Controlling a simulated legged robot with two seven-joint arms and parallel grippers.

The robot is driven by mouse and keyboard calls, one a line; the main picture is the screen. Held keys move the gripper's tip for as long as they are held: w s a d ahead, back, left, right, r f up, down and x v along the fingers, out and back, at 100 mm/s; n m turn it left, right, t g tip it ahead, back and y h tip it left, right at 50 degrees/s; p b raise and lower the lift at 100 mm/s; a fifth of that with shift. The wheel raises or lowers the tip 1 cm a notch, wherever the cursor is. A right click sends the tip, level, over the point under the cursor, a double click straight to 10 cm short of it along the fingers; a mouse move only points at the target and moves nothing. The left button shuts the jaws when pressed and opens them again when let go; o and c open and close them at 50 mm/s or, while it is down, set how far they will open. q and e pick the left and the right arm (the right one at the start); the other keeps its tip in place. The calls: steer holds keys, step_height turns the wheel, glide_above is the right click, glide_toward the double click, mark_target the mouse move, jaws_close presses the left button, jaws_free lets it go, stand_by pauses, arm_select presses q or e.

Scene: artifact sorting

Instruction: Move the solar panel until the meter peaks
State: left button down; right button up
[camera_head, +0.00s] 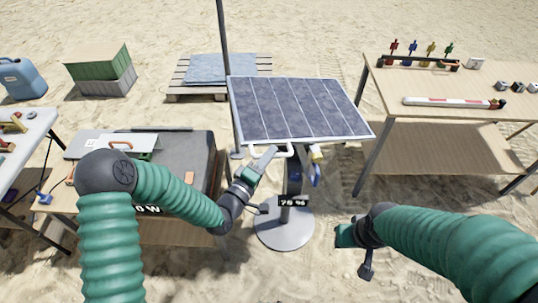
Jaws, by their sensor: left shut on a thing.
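The solar panel (297,108) is a dark blue tilted board with pale grid lines, on a stand with a round grey base (284,232). A small black meter (293,201) on the stand's post shows white characters that look like "78 %". My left gripper (273,154) is at the panel's near edge, shut on the white handle (290,150) there; its fingertips are small and partly unclear. My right gripper (352,240) is low over the sand, right of the base and apart from the stand; its jaws are not clear.
A wooden table (455,112) at the right bears a red-and-white bar (452,102) and small coloured items. A workbench (190,236) stands at the left behind my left arm. A pallet (190,95), crates (100,70) and a blue jug (20,78) are at the back.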

arm_select(q)
steer(key=shift+s+d+f, duration=0.1)
steer(key=shift+d+f, duration=0.05)
steer(key=shift+d, duration=0.05)
steer(key=r+p, duration=0.1)
steer(key=r+m+g+p, duration=0.1)
steer(key=p, duration=0.1)
steer(key=shift+d+r, duration=0.3)
steer(key=shift+d+r+p, duration=0.15)
steer(key=shift+p, duration=0.25)
steer(key=shift+d+f+y, duration=0.1)
steer(key=shift+f+y, duration=0.1)
steer(key=shift+y, duration=0.1)
steer(key=c, duration=1.6)
jaws_free()
steer(key=shift+o, duration=1)
steer(key=shift+w+d, duration=0.1)
steer(key=shift+w, duration=0.2)
